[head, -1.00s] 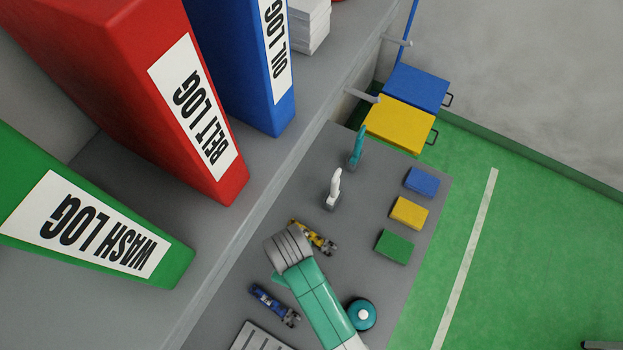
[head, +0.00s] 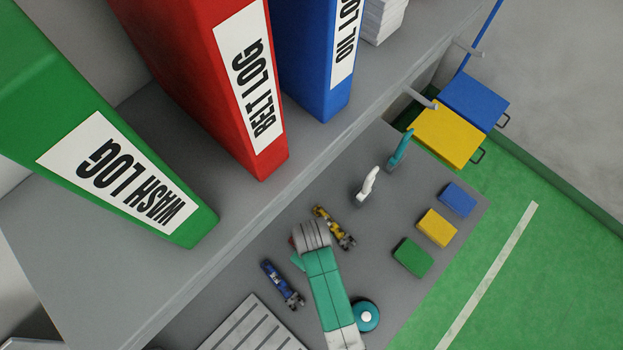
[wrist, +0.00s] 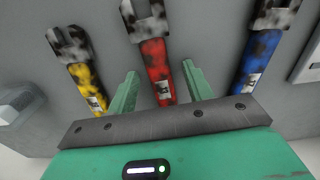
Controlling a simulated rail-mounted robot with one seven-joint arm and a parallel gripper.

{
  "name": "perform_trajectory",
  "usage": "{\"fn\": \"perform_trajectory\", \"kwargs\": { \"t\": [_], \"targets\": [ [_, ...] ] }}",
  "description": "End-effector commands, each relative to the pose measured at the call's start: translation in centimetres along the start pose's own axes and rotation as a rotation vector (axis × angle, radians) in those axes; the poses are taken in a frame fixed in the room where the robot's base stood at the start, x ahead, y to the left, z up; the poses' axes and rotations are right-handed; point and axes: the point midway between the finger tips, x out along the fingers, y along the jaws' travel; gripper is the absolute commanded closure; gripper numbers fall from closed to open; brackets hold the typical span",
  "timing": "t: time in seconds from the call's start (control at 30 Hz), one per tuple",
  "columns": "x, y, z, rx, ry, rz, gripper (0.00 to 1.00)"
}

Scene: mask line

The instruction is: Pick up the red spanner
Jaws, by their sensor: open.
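The red spanner (wrist: 156,65) lies on the grey bench in the middle of the wrist view, its speckled dark-and-pale jaw end pointing away from me. My gripper (wrist: 160,70) is open, with one green finger on each side of the red handle. Whether the fingers touch it or are still above it I cannot tell. A yellow spanner (wrist: 80,70) lies to its left and a blue spanner (wrist: 252,62) to its right. In the head view the yellow spanner (head: 333,228) and blue spanner (head: 283,284) flank my arm, which hides nearly all of the red one.
A shelf with green (head: 190,225), red (head: 270,160) and blue (head: 325,105) binders overhangs the bench's left side. White (head: 367,186) and teal (head: 399,150) upright items stand farther back. Blue, yellow and green blocks (head: 413,257) line the right side. A slatted grey tray (head: 250,325) is near.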

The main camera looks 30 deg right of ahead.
Motion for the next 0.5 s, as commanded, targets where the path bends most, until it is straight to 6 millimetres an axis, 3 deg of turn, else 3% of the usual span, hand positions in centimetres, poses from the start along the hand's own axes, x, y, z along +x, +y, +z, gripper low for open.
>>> {"fn": "perform_trajectory", "kwargs": {
  "t": [0.1,0.37,0.5],
  "targets": [
    [-0.05,0.00,-0.02,0.000,0.001,0.000,0.49],
    [-0.07,0.00,-0.02,0.000,0.000,0.000,1.00],
    [-0.09,0.00,-0.03,0.000,0.001,0.000,1.00]
  ]
}}
